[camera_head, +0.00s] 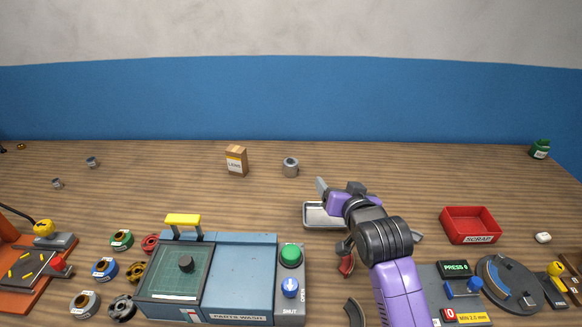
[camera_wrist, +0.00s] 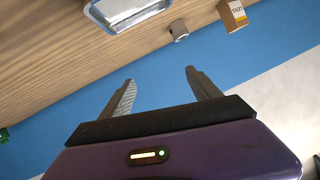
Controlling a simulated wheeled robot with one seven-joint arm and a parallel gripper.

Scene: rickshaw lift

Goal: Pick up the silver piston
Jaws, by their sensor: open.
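The silver piston (camera_head: 290,167) appears to be the short grey cylinder standing at the back middle of the wooden bench. It also shows in the wrist view (camera_wrist: 179,30), beyond my fingertips near the top. My gripper (camera_wrist: 160,78) is open, with nothing between its two fingers. In the head view my gripper (camera_head: 323,187) is over the metal tray, in front of and to the right of the piston, apart from it. One finger shows clearly there; the other is hard to make out.
A brown box (camera_head: 236,161) stands left of the piston. A metal tray (camera_head: 314,222) lies below my gripper. The blue parts washer (camera_head: 240,270) is at front, a red scrap bin (camera_head: 470,225) at right. Two small grey cylinders (camera_head: 91,162) are far left. The bench around the piston is clear.

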